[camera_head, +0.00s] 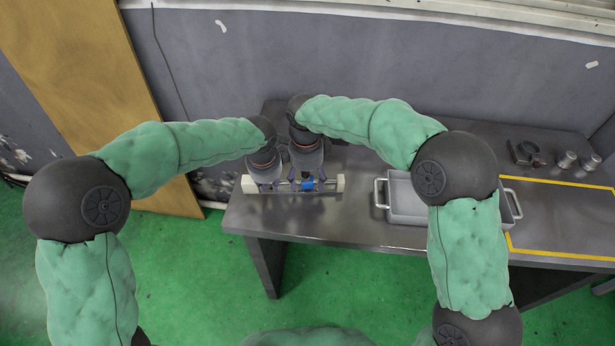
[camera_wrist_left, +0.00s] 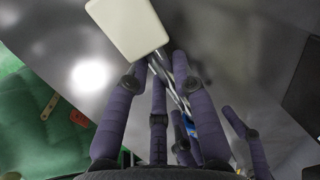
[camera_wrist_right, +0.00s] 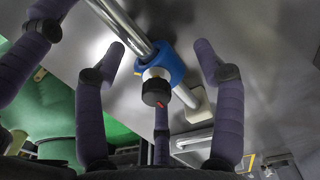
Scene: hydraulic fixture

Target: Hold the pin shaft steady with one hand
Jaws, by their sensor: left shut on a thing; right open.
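The pin shaft (camera_wrist_right: 124,26) is a shiny metal rod. It runs between white end blocks at the left of the table in the head view, and it also shows in the left wrist view (camera_wrist_left: 176,92). A blue collar (camera_wrist_right: 166,66) with a black knob (camera_wrist_right: 156,92) sits around the rod. My left gripper (camera_head: 266,188) is shut on the shaft beside the left white block (camera_wrist_left: 126,27); its fingers partly hide the rod. My right gripper (camera_wrist_right: 160,58) is open, its fingers spread on both sides of the blue collar, with visible gaps.
A grey tray with handles (camera_head: 404,208) stands to the right of the fixture. A dark clamp-like part (camera_head: 526,153) and two metal cylinders (camera_head: 566,160) lie farther right, behind a yellow-outlined area (camera_head: 560,215). The grippers are close together. The table's front edge is near the fixture.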

